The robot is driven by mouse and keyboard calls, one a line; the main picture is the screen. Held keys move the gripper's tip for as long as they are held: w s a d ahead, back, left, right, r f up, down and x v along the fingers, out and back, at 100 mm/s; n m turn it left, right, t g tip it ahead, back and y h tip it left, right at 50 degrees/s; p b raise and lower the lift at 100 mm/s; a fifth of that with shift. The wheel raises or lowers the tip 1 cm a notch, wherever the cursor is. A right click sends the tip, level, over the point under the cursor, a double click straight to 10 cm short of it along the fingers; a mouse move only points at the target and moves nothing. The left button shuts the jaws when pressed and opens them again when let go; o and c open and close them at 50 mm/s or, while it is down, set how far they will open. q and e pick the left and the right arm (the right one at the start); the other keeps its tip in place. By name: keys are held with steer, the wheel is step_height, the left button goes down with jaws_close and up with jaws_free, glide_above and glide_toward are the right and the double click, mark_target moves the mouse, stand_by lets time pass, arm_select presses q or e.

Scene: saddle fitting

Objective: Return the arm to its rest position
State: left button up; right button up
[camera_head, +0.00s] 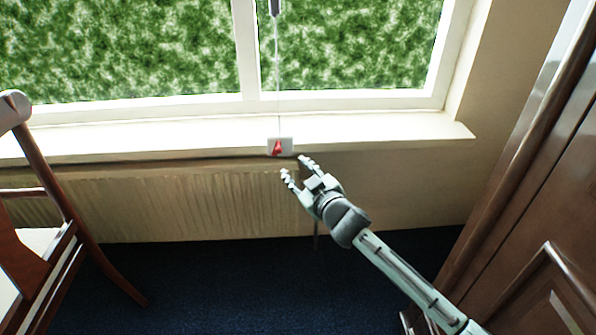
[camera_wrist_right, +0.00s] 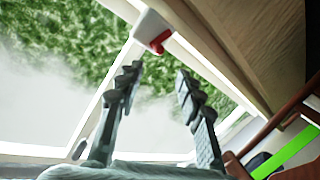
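My right gripper (camera_head: 296,167) is open and empty, reaching in from the lower right in the head view. Its two fingers stand apart in the right wrist view (camera_wrist_right: 157,85), with nothing between them. Just beyond the fingertips, at the front edge of the window sill, is a small white fitting with a red part (camera_head: 277,147). The fitting also shows in the right wrist view (camera_wrist_right: 152,32), apart from the fingers. My left gripper is not in either view.
A window sill (camera_head: 380,128) runs above a ribbed radiator (camera_head: 180,205). A thin cord (camera_head: 278,75) rises from the fitting to a dark piece at the top. A wooden chair (camera_head: 45,225) stands left, a brown wooden cabinet (camera_head: 540,210) right. Blue carpet (camera_head: 200,290) is clear between them.

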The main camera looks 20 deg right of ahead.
steer(key=shift+s, duration=0.2)
stand_by(0.3)
steer(key=s+d+f+m+g+h, duration=0.1)
steer(key=s+d+f+m+g, duration=0.3)
steer(key=s+f, duration=0.8)
steer(key=s+d+f+g+h, duration=0.15)
steer(key=s+f+g, duration=0.45)
steer(key=s+f, duration=0.65)
steer(key=s+f+g, duration=0.3)
steer(key=s+f, duration=0.3)
steer(key=s, duration=0.4)
steer(key=shift+a+f, duration=0.35)
steer(key=shift+a, duration=0.05)
